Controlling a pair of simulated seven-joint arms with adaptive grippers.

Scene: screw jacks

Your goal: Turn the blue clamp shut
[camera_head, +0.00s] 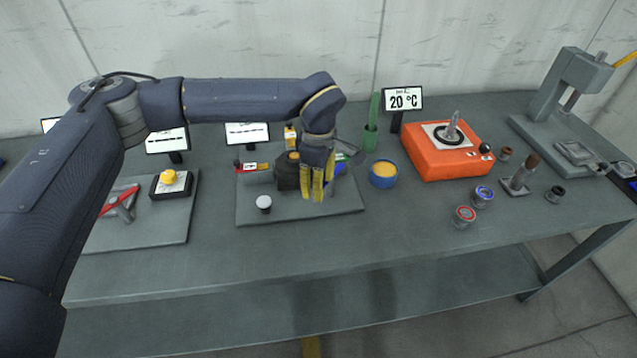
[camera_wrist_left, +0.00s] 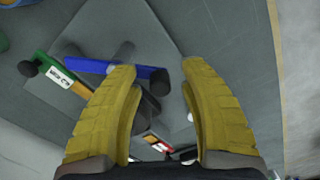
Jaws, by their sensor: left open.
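The blue clamp shows in the left wrist view as a blue bar (camera_wrist_left: 88,66) with a dark knob (camera_wrist_left: 159,82) at its right end. The knob sits between the two yellow fingers of my left gripper (camera_wrist_left: 158,72); the left fingertip overlaps the bar. I cannot tell whether the fingers touch it. In the head view, a small blue piece (camera_head: 340,168) shows just right of my left gripper (camera_head: 317,192), which points down, open, over the middle plate (camera_head: 262,218). The fingers and wrist hide most of the clamp there. My right gripper is not in view.
Green (camera_wrist_left: 45,62) and red parts with labels lie close to the clamp. A white-topped knob (camera_head: 264,202) stands at the plate's front left. A blue cup (camera_head: 384,181) and an orange hotplate (camera_head: 440,160) stand to the right.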

